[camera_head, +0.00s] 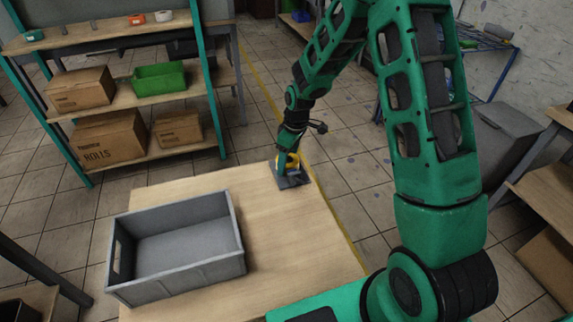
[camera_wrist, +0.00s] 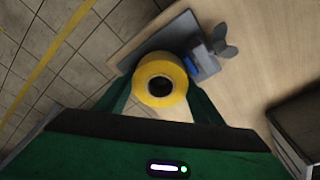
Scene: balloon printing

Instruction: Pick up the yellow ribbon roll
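The yellow ribbon roll (camera_wrist: 147,70) is a thick yellow ring with a dark centre, in the middle of the wrist view. In the head view the roll (camera_head: 294,159) shows partly behind my gripper, above a dark grey plate (camera_head: 292,181) at the table's far right corner. My gripper (camera_wrist: 160,88) has its two green fingers on either side of the roll, close to its edges. I cannot tell whether they press on it. In the head view my gripper (camera_head: 285,166) points down at the plate. The fingertips are partly hidden.
A grey open crate (camera_head: 242,262) stands empty on the wooden table (camera_head: 300,245), left of the plate. In the wrist view, a blue piece and a grey wing-shaped part (camera_wrist: 221,40) sit beside the roll. A shelf with boxes and a green bin (camera_head: 159,79) stands behind.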

